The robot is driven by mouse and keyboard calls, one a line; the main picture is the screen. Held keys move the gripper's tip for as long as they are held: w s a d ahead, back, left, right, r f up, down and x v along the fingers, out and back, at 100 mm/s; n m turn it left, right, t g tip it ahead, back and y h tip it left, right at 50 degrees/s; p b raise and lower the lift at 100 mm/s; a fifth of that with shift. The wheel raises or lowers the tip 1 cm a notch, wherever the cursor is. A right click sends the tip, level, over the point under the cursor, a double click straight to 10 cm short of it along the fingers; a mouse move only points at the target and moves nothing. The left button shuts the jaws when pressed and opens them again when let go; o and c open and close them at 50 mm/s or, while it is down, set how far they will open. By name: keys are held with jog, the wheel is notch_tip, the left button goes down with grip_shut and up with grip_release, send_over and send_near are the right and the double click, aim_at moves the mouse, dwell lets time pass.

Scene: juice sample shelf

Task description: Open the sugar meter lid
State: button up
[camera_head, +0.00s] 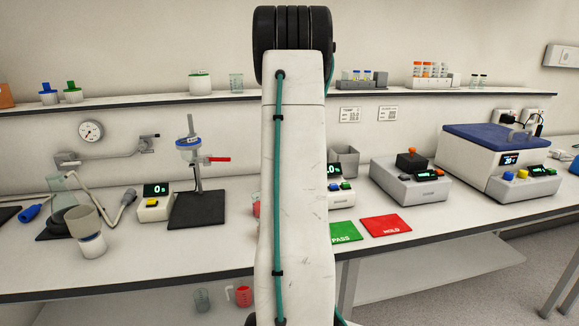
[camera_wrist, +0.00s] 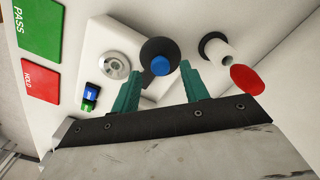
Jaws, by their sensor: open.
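In the wrist view a white bench device, which I take to be the sugar meter (camera_wrist: 97,38), has a bare round metal disc (camera_wrist: 117,67) on top. Beside the disc is a round black piece with a blue knob (camera_wrist: 161,66), which looks like the lid; I cannot tell how it is hinged. My gripper (camera_wrist: 159,75) is open, its teal fingers on either side of the black piece. Contact cannot be told. In the head view my arm hides most of this device; its display and buttons (camera_head: 340,187) show at the arm's right edge.
A green PASS card (camera_head: 346,232) and a red HOLD card (camera_head: 386,226) lie in front. A grey device with a black top (camera_head: 410,188) stands to the right. A red disc (camera_wrist: 248,80) and a white cylinder (camera_wrist: 220,52) are close to my right finger in the wrist view.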

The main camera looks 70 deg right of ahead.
notch_tip(320, 180, up, 6)
dwell(0.8)
jog(key=shift+f+n, duration=0.1)
jog(key=shift+n, duration=0.2)
jog(key=shift+s+a+f+n+y, duration=0.15)
jog(key=shift+s+a+f+n, duration=0.1)
jog(key=shift+a+f, duration=0.25)
jog(key=shift+s+a+f+n+y, duration=0.2)
jog(key=shift+a+f, duration=0.2)
jog(key=shift+f, duration=0.2)
jog(key=w+a+r+n, duration=0.15)
jog(key=a+n, duration=0.25)
jog(key=a, duration=1.1)
jog(key=w+a+r+n, duration=0.1)
jog(key=w+a+n, duration=0.3)
jog(key=a, duration=1)
jog(key=s+a+n, duration=0.3)
jog(key=a, duration=0.6)
jog(key=s+a+n+t, duration=0.1)
jog(key=s+a+n, duration=0.3)
jog(key=a, duration=0.4)
jog(key=s+a+n, duration=0.4)
jog(key=a, duration=0.5)
jog(key=shift+a+f, duration=0.25)
jog(key=shift+a, duration=0.1)
